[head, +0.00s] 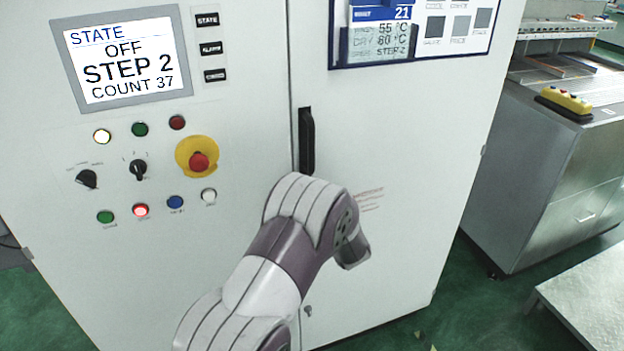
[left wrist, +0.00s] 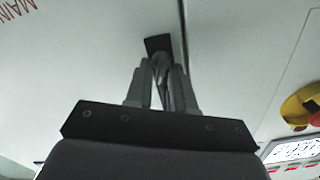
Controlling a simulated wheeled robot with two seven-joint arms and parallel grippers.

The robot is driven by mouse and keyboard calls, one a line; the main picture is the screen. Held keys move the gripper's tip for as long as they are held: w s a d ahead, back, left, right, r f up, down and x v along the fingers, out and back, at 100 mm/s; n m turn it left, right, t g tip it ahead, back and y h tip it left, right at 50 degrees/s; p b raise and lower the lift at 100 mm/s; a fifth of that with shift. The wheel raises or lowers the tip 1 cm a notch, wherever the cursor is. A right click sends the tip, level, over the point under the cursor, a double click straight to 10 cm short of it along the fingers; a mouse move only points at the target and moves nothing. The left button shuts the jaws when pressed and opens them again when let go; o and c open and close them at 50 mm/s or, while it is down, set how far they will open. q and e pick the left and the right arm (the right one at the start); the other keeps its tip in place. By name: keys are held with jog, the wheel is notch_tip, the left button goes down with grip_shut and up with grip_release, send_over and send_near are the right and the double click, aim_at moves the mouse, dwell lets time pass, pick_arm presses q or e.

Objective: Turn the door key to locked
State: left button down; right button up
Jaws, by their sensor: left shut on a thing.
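The door handle (head: 307,140) is a tall black bar by the door seam of the white cabinet. In the left wrist view my left gripper (left wrist: 160,75) is shut on the dark handle (left wrist: 157,44), which shows between and beyond its fingers. In the head view my arm covers the gripper and the handle's lower end. A small round lock or key (head: 308,311) sits low on the door, right beside my arm; it is too small to tell its turn. My right gripper is in neither view.
The cabinet's left face carries a screen (head: 127,62), several buttons and knobs, and a red emergency stop (head: 198,161) on yellow. A grey machine (head: 545,170) and a pale table (head: 590,300) stand at right. Green floor lies between.

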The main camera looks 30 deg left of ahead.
pick_arm(q)
jog(key=shift+w+d+f+m+p, duration=0.1)
jog(key=shift+m+p, duration=1.1)
jog(key=shift+m, duration=0.65)
jog(key=shift+w+f+m+p, duration=0.1)
jog(key=shift+m+p, duration=1.1)
jog(key=shift+m, duration=0.65)
jog(key=c, duration=1.2)
grip_release()
jog(key=shift+c, duration=0.2)
jog(key=shift+s, duration=0.1)
jog(key=b+v, duration=0.2)
jog(key=v, duration=1)
jog(key=shift+s+d, duration=0.2)
jog(key=shift+s, duration=0.05)
